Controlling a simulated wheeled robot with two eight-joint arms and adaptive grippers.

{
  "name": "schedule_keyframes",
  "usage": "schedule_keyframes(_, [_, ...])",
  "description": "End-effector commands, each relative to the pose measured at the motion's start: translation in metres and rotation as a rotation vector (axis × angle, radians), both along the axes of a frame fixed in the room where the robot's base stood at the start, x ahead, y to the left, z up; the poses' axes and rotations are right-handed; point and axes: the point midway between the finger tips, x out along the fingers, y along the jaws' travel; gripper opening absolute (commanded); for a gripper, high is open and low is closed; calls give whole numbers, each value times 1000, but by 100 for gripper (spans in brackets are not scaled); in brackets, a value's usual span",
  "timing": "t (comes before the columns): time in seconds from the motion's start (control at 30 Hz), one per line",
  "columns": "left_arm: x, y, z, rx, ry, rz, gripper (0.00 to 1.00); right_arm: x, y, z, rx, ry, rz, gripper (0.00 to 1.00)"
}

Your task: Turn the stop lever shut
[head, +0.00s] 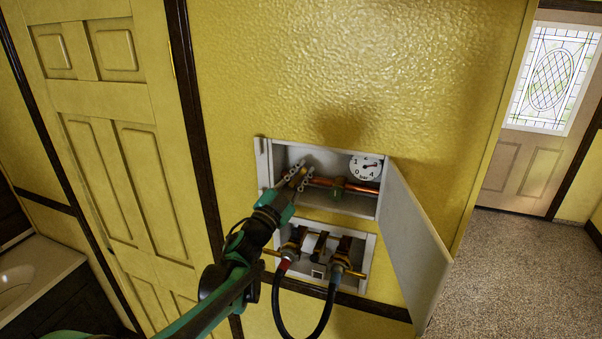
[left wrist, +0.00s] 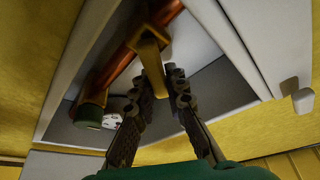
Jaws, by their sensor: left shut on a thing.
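The stop lever is a brass-coloured handle (left wrist: 152,58) on a copper pipe (left wrist: 125,58) inside an open wall box; only a small part of the lever (head: 303,183) shows in the head view. My left gripper (head: 299,174) reaches into the left part of the box. In the left wrist view its two ribbed fingers (left wrist: 165,82) are on either side of the lever's lower end, shut on it. The fingers partly hide the lever's end. My right gripper is in neither view.
The box door (head: 415,245) hangs open to the right. Below, a second box holds hose taps (head: 340,258) with dark hoses (head: 328,312).

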Motion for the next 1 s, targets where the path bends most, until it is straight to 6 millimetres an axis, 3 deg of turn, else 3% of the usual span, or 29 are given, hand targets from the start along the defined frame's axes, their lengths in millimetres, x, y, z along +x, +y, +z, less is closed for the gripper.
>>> schedule_keyframes(0.2, [-2,-5,-6,165,-54,0,0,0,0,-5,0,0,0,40])
schedule_keyframes(0.47, [-2,-6,-6,175,-57,-1,0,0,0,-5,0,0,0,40])
schedule_keyframes(0.5, [-2,-6,-6,175,-56,-1,18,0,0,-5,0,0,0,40])
schedule_keyframes(0.57, [-2,-6,-6,175,-56,-1,34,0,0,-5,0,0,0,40])
schedule_keyframes(1.0, [-2,-6,-6,171,-55,0,34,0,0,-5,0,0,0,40])
